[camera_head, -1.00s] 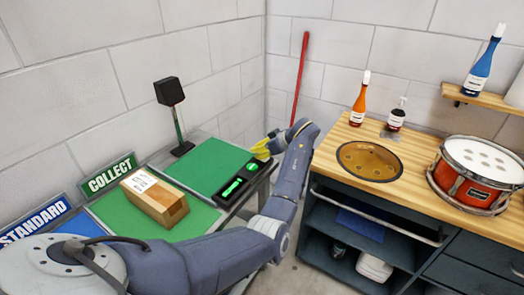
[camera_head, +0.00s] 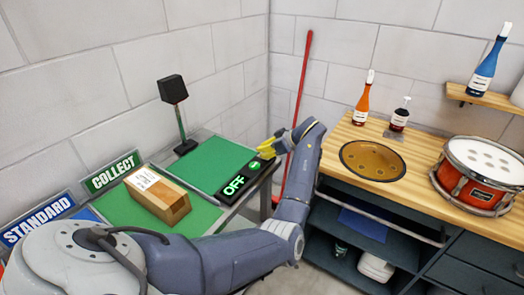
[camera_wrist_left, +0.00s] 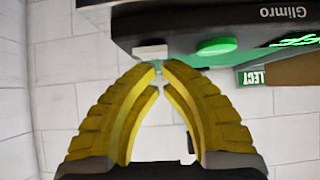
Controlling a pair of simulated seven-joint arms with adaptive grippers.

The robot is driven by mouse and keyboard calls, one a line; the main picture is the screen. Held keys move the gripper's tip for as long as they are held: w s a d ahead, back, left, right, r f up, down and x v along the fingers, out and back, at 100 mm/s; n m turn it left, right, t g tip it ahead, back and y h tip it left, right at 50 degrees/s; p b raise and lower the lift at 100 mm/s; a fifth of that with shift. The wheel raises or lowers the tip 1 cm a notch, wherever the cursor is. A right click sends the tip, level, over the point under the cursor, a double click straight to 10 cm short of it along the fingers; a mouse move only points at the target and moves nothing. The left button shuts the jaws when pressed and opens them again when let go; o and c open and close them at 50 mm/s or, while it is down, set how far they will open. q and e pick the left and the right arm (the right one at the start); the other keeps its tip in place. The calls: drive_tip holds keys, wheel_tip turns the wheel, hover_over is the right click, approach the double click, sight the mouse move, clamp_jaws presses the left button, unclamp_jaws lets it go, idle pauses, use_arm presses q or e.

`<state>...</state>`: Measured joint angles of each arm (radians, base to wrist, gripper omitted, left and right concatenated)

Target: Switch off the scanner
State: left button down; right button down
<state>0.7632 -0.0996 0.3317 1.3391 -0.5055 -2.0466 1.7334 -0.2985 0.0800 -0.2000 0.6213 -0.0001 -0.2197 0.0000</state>
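The scanner's head (camera_head: 172,89) is a black box on a thin stand at the back of the left bench. A black control unit (camera_head: 222,199) lies at the bench's right edge. Its display shows OFF in green letters, and a round green button (camera_head: 254,165) sits at its far end. My left gripper (camera_head: 266,152) is beside that end. In the left wrist view its yellow fingers (camera_wrist_left: 160,66) are shut with tips together and nothing between them. The tips are close to a pale button (camera_wrist_left: 150,51) and the green button (camera_wrist_left: 216,46); contact is unclear. My right gripper is out of view.
A cardboard box (camera_head: 158,197) with a white label lies on a green mat. COLLECT (camera_head: 111,172) and STANDARD (camera_head: 38,219) signs stand along the wall. The wooden counter at right holds bottles, a round golden plate (camera_head: 371,161) and a red drum (camera_head: 478,174).

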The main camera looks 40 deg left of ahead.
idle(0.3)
use_arm(q)
wheel_tip(320, 180, up, 4)
drive_tip(key=shift+a+r, duration=0.1)
drive_tip(key=shift+a, duration=0.05)
drive_tip(key=a+r+v, duration=0.1)
drive_tip(key=v, duration=0.8)
drive_tip(key=shift+r, duration=0.55)
